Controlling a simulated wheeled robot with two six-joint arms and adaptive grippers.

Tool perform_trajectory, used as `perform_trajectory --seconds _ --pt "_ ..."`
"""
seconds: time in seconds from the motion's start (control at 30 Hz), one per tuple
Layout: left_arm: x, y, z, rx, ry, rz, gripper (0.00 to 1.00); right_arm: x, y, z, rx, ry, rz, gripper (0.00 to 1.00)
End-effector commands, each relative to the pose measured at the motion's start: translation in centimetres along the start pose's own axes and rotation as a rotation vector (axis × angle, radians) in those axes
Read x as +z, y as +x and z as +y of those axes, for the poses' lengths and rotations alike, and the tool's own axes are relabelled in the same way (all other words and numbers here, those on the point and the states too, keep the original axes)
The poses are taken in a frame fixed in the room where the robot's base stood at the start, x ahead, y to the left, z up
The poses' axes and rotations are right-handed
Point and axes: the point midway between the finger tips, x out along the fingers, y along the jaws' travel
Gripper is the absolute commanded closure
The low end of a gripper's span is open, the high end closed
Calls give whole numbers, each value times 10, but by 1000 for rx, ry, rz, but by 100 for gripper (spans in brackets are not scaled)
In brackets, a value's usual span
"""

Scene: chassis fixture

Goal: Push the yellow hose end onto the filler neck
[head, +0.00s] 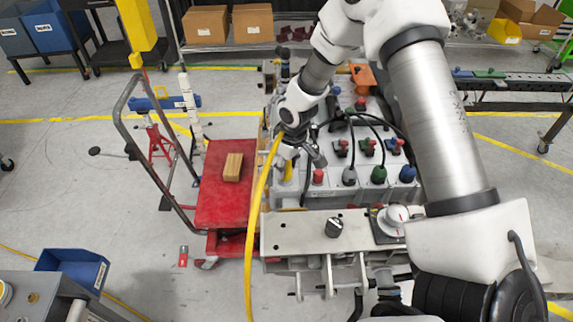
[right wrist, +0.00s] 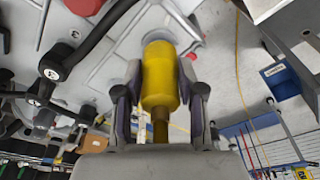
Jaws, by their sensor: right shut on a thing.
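My right gripper (head: 303,158) is over the near left part of the grey chassis fixture (head: 318,198). In the right wrist view its two fingers (right wrist: 160,108) are shut on the yellow hose end (right wrist: 159,75), one on each side. The yellow hose (head: 254,215) runs from the gripper down to the bottom of the head view. My left gripper is not in view.
Red, green and blue connectors (head: 379,174) with black cables stand on the fixture right of the gripper. A red cart (head: 222,205) with a wooden block (head: 232,167) stands to the left. Open floor lies further left.

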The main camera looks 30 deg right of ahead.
Motion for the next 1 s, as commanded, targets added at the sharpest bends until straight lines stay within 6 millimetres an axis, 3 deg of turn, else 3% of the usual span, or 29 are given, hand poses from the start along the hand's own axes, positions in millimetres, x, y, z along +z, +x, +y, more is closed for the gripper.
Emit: perform_trajectory --seconds 0.47,0.5,0.57,0.87,1.0 --pt "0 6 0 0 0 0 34 2 10 0 0 0 0 100" --pt "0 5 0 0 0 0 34 1 10 0 0 0 0 51" --pt "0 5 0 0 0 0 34 2 10 0 0 0 0 32" --pt "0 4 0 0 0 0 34 1 8 0 0 0 0 32" --pt "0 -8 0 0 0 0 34 -1 -5 0 0 0 0 32"
